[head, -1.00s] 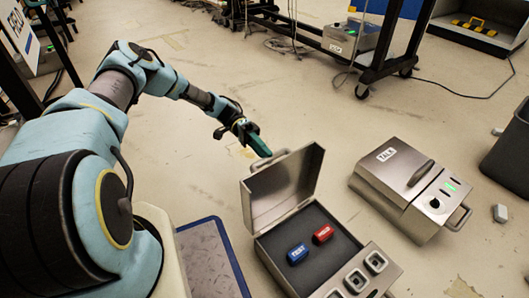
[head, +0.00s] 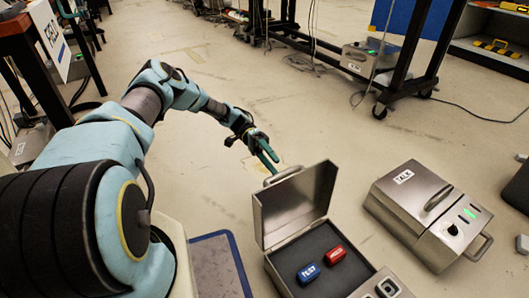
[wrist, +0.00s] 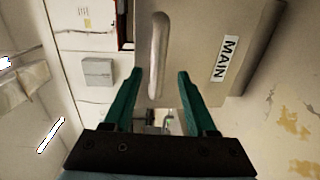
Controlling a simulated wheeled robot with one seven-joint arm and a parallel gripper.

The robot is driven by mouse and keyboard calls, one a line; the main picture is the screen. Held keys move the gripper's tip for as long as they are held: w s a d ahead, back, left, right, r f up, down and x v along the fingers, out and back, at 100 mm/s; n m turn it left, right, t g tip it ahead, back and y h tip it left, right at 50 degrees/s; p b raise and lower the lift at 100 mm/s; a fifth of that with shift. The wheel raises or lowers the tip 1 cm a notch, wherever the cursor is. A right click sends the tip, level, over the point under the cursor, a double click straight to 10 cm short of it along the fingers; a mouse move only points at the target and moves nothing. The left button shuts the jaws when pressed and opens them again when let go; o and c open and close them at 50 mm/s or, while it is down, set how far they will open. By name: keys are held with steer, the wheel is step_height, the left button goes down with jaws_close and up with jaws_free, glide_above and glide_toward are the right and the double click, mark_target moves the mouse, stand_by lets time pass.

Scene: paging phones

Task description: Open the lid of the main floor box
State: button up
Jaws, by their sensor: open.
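The main box is a metal floor box (head: 352,287) at the lower middle of the head view. Its lid (head: 298,207) stands raised, roughly upright, showing the dark inside. In the wrist view the lid (wrist: 205,50) carries a MAIN label (wrist: 224,59) and a pale bar handle (wrist: 158,55). My gripper (head: 268,155) is just behind the raised lid, near its handle (head: 283,175). Its green fingers (wrist: 159,74) are open, and the handle appears between them in the wrist view. Whether they touch it cannot be told.
A blue block (head: 308,274) and a red block (head: 335,254) lie inside the box. A closed TALK box (head: 425,214) stands to the right. A wheeled black frame (head: 405,70) is behind. The floor behind the lid is clear.

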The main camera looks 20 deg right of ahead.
steer(key=v, duration=0.6)
steer(key=shift+w, duration=0.1)
stand_by(0.3)
steer(key=a+r+n+t+y+p, duration=0.1)
steer(key=a+r+n+t+p, duration=0.15)
steer(key=a+r+t, duration=0.35)
steer(key=a+r+n+t+y+p, duration=0.1)
steer(key=a+r+n+t, duration=0.25)
steer(key=r, duration=0.55)
steer(key=s+a+r+n+t+p, duration=0.1)
steer(key=s+a+r+n+t, duration=0.25)
steer(key=a, duration=0.25)
steer(key=s+a+r+n+t+y+p, duration=0.1)
steer(key=s+a+r+n+t, duration=0.1)
steer(key=a+r, duration=0.4)
steer(key=s+a+r+n+t+p, duration=0.2)
steer(key=s+a+r+n+t, duration=0.1)
steer(key=a, duration=0.4)
step_height(320, 180, up, 38)
steer(key=p, duration=3.7)
steer(key=shift+r, duration=0.15)
